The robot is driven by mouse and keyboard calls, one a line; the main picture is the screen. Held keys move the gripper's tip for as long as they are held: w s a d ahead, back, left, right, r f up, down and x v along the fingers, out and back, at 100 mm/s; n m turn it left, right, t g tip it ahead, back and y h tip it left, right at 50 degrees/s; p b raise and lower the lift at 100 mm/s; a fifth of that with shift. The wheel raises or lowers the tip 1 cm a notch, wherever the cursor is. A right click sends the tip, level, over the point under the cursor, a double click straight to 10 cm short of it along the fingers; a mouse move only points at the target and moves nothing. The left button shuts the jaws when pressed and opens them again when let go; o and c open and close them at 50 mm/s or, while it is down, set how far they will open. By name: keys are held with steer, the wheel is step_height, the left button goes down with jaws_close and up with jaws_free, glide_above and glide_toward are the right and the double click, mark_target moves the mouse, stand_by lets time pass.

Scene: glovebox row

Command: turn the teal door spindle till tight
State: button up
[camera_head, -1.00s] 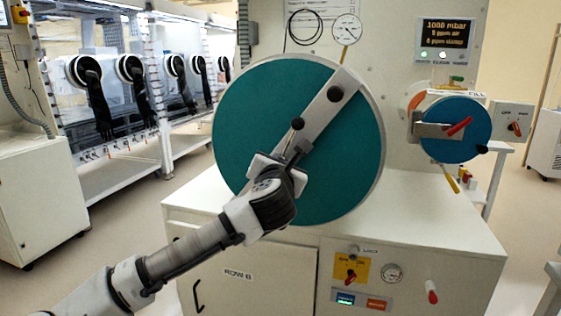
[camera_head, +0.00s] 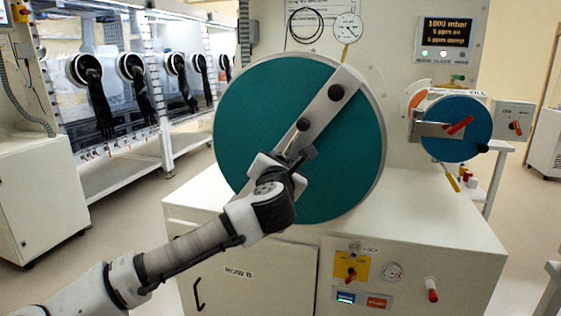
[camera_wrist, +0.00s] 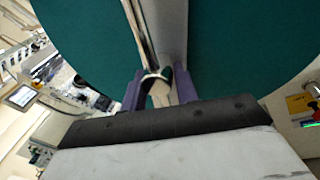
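The round teal door (camera_head: 250,115) has a pale grey bar (camera_head: 322,108) slanting across its face. The spindle is at the door's middle, and its handle has a dark ball knob (camera_head: 303,124) at the upper end, over the bar. My gripper (camera_head: 296,157) is at the lower end of this handle, partly hiding the spindle. In the wrist view my two purple fingers (camera_wrist: 158,88) stand either side of the handle's pale rounded end (camera_wrist: 158,92), which fills the gap between them. The spindle's thread and hub are hidden.
A smaller blue round door (camera_head: 456,135) with a red lever is at the right. Below the teal door is a white cabinet (camera_head: 450,225) with a red-handled valve (camera_head: 432,290). Gloveboxes with black gloves (camera_head: 137,90) stand at the left.

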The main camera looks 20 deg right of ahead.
steer(key=shift+r, duration=0.1)
steer(key=b+v, duration=0.2)
steer(key=v, duration=1.1)
steer(key=shift+s, duration=0.4)
steer(key=shift+a, duration=0.15)
